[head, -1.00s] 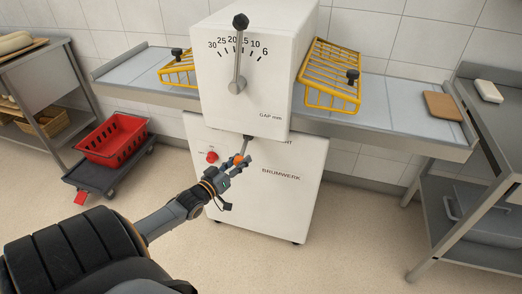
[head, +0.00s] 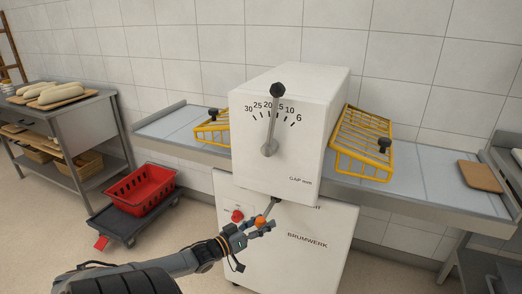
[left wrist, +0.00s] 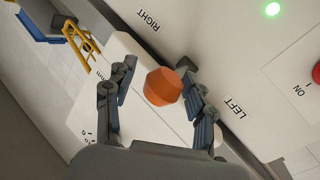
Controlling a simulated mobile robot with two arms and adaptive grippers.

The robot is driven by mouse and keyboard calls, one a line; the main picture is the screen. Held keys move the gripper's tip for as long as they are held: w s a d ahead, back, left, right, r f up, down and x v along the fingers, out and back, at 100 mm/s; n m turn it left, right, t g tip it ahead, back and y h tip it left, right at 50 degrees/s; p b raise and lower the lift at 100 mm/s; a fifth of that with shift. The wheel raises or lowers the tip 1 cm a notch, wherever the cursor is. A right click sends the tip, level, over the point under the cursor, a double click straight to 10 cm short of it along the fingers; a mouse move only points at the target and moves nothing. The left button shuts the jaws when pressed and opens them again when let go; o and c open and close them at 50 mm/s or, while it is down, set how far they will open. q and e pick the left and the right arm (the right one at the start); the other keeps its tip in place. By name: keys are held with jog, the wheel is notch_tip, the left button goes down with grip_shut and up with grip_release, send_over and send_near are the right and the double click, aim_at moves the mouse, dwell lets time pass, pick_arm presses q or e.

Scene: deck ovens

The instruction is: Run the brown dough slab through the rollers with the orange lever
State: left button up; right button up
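The brown dough slab (head: 480,176) lies flat on the right end of the sheeter's belt table in the head view. The orange lever knob (head: 261,221) hangs below the white roller housing on a short grey rod. My left gripper (head: 258,228) is at this knob. In the left wrist view the knob (left wrist: 163,87) sits between the two fingers of the left gripper (left wrist: 156,100). The fingers are apart, with a clear gap on the left side; the right finger is close to the knob, and contact is unclear. "LEFT" and "RIGHT" labels flank the knob. My right gripper is not in view.
The gap dial lever (head: 272,120) points upward near 15–20. Yellow guards (head: 362,143) slope on both sides of the housing. A red switch (head: 237,215) is left of the knob; a green light (left wrist: 272,10) glows. A red crate (head: 140,190) on a dolly stands left.

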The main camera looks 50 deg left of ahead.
pick_arm(q)
jog(key=shift+s+a, duration=0.15)
jog(key=s, duration=1.1)
jog(key=shift+s+d, duration=0.25)
jog(key=shift+s, duration=0.1)
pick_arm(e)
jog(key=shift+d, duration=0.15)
